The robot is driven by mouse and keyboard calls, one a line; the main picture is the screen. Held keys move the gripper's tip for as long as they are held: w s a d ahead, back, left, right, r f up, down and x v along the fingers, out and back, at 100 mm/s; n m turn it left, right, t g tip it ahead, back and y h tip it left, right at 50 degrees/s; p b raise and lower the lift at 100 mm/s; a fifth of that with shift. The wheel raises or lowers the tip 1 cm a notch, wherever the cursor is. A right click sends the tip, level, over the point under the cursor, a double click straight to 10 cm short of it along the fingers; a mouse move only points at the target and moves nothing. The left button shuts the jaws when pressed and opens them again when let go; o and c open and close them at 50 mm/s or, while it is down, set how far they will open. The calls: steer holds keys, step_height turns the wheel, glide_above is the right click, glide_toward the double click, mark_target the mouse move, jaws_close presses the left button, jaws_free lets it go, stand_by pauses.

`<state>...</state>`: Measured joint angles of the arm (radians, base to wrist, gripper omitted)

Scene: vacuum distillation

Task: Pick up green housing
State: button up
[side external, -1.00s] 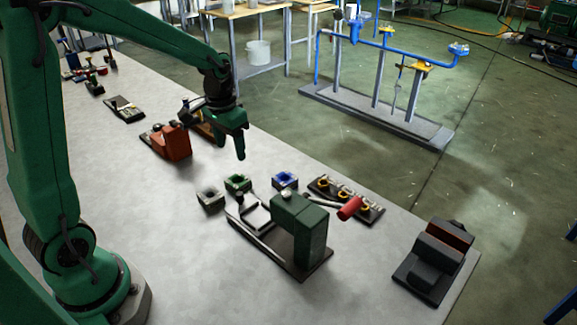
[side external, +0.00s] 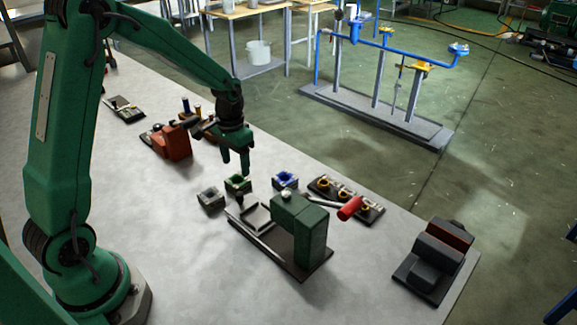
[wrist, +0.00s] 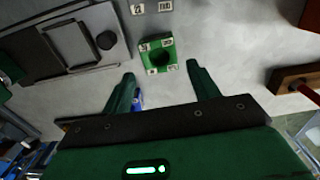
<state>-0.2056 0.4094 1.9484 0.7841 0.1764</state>
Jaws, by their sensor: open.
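The green housing (side external: 237,184) is a small square block with a round hole, lying on the grey table between a grey housing and a blue housing. In the wrist view the green housing (wrist: 158,57) lies just beyond my fingertips, roughly centred between them. My gripper (side external: 237,172) points down above the green housing in the side view, with its fingers apart and nothing between them. The wrist view also shows my gripper (wrist: 159,70) open. A sliver of the blue housing (wrist: 137,100) shows beside the left finger.
The grey housing (side external: 210,198) and blue housing (side external: 285,180) stand close on either side. A green press (side external: 300,228) with a red-handled lever (side external: 350,207) is in front. An orange-red device (side external: 172,143) stands behind to the left. A black fixture (side external: 435,262) sits at the right.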

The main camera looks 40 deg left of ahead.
mark_target(237, 175)
steer(key=shift+s+f, duration=0.1)
steer(key=shift+f, duration=2.5)
steer(key=c, duration=0.9)
steer(key=shift+c, duration=0.2)
steer(key=shift+r, duration=0.15)
